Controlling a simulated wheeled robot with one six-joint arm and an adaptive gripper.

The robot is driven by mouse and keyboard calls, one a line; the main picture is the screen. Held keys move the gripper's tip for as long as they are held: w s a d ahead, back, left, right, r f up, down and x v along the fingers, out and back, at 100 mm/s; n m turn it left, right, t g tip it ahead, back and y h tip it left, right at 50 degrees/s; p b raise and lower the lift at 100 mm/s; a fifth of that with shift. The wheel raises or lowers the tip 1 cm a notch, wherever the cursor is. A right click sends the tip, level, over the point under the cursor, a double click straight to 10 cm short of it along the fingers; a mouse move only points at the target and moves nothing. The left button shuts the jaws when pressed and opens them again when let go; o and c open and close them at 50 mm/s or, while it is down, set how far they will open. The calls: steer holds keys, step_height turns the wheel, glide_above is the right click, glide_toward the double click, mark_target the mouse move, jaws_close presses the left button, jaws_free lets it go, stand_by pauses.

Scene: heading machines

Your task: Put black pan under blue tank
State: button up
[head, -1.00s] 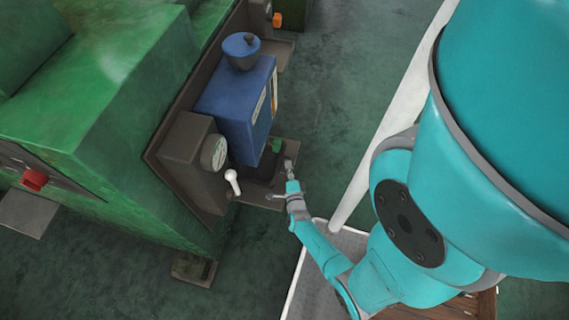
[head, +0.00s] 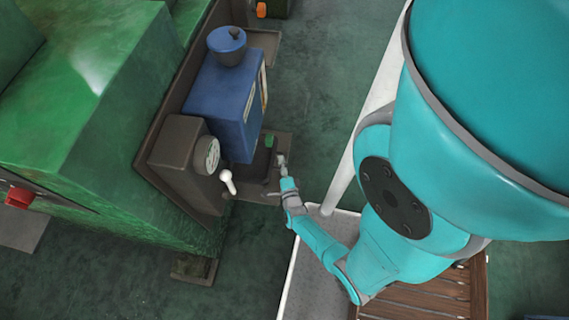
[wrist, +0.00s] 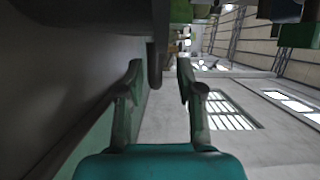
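The blue tank (head: 222,102) with a round blue cap is fixed to the side of the green machine in the head view. A dark shape (head: 260,163), likely the black pan, shows below the tank's right side, above a grey-brown ledge; the tank partly hides it. My gripper (head: 281,160) is at the right edge of that shape. In the wrist view my gripper (wrist: 160,72) has its fingers spread, with a dark narrow piece (wrist: 154,66) showing between them. I cannot tell whether the fingers touch it.
A white-handled lever (head: 228,182) and a round gauge (head: 207,155) are on a brown box left of my gripper. A white rail (head: 345,175) runs close to my arm.

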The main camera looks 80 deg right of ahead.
steer(key=v, duration=1.1)
steer(key=shift+s+a, duration=0.15)
steer(key=shift+a, duration=0.1)
steer(key=s+a+r+n+t+y, duration=0.1)
steer(key=a+r+n+y, duration=0.4)
steer(key=r+n, duration=0.5)
steer(key=s+a+r+n+t+y, duration=0.2)
steer(key=a+r+n+y, duration=0.3)
steer(key=a+r+n, duration=0.4)
steer(key=s+a+r+n+t+y, duration=0.2)
steer(key=a+r+n+y, duration=0.3)
steer(key=r+n, duration=0.6)
step_height(320, 180, up, 8)
steer(key=a+t, duration=0.1)
steer(key=a, duration=0.1)
steer(key=shift+a+t+y, duration=0.4)
steer(key=shift+d+f, duration=0.1)
